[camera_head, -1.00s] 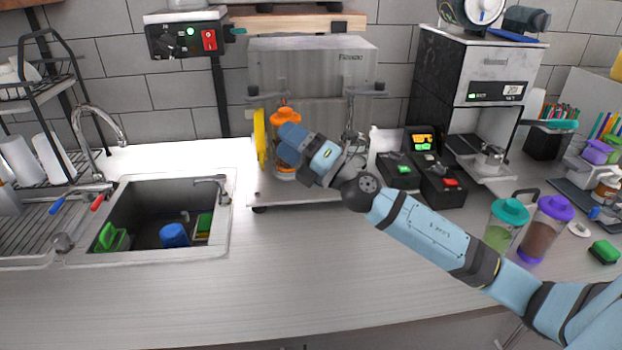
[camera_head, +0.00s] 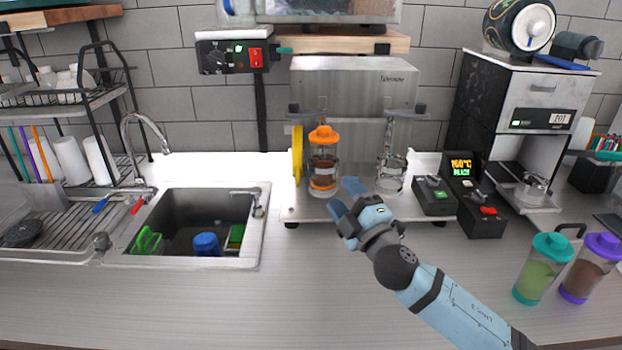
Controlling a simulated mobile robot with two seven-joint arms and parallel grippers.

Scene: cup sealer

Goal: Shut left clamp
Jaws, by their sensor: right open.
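The cup sealer (camera_head: 352,80) is a grey metal machine against the back wall. Its left clamp (camera_head: 308,110) is a dark bar near the machine's left edge, above a clear jar with an orange lid (camera_head: 324,137). The clamp's lower parts are hard to make out behind the jar. A similar right clamp (camera_head: 406,110) is above a clear glass jar (camera_head: 392,175). My right gripper (camera_head: 345,197) is open and empty, in front of the sealer's base and just right of the orange-lidded jar, apart from the clamps. My left gripper is not in view.
A yellow disc (camera_head: 297,154) stands at the sealer's left. Control boxes (camera_head: 434,196) and a coffee machine (camera_head: 520,115) are to the right, with lidded bottles (camera_head: 540,272) nearer. The sink (camera_head: 200,215) is at the left.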

